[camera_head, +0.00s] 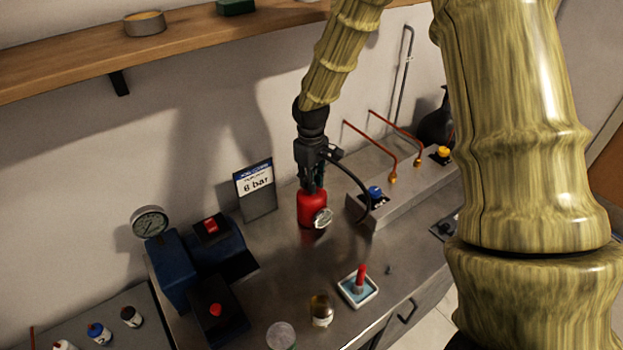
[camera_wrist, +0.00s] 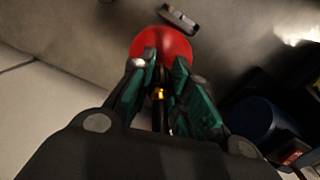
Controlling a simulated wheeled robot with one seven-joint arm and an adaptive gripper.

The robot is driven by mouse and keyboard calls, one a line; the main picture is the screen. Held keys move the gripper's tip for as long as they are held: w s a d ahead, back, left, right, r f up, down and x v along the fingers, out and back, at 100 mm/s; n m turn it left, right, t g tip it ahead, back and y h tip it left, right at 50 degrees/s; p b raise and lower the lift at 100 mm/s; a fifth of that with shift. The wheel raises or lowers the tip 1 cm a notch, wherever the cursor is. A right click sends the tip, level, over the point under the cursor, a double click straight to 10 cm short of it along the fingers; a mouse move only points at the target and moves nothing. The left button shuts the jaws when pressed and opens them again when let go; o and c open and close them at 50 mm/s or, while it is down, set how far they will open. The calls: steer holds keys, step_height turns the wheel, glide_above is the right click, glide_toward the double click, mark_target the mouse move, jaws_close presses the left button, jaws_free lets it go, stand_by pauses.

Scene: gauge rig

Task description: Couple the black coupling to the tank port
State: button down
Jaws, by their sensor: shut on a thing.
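The red tank (camera_head: 306,207) stands upright on the metal bench near the wall, with a small round gauge (camera_head: 322,218) on its front. It shows as a red disc in the wrist view (camera_wrist: 170,38). My gripper (camera_head: 315,186) points down directly above the tank. In the wrist view its green fingers (camera_wrist: 160,80) are closed on the black coupling (camera_wrist: 157,118). A small brass piece (camera_wrist: 160,93) shows between the fingers, over the tank. The port is mostly hidden by the fingers, and I cannot tell whether the coupling touches it.
A black hose (camera_head: 358,182) arcs from my gripper toward the blue knob (camera_head: 375,193) on a grey block. A "6 bar" sign (camera_head: 256,184) and a blue machine (camera_head: 214,250) with a dial gauge (camera_head: 150,221) stand left. A white tray (camera_head: 345,292) and jars stand in front.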

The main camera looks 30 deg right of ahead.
steer(key=shift+f, duration=0.35)
stand_by(0.8)
steer(key=c, duration=1.5)
jaws_free()
steer(key=o, duration=0.5)
steer(key=shift+o, duration=0.2)
steer(key=shift+r, duration=0.1)
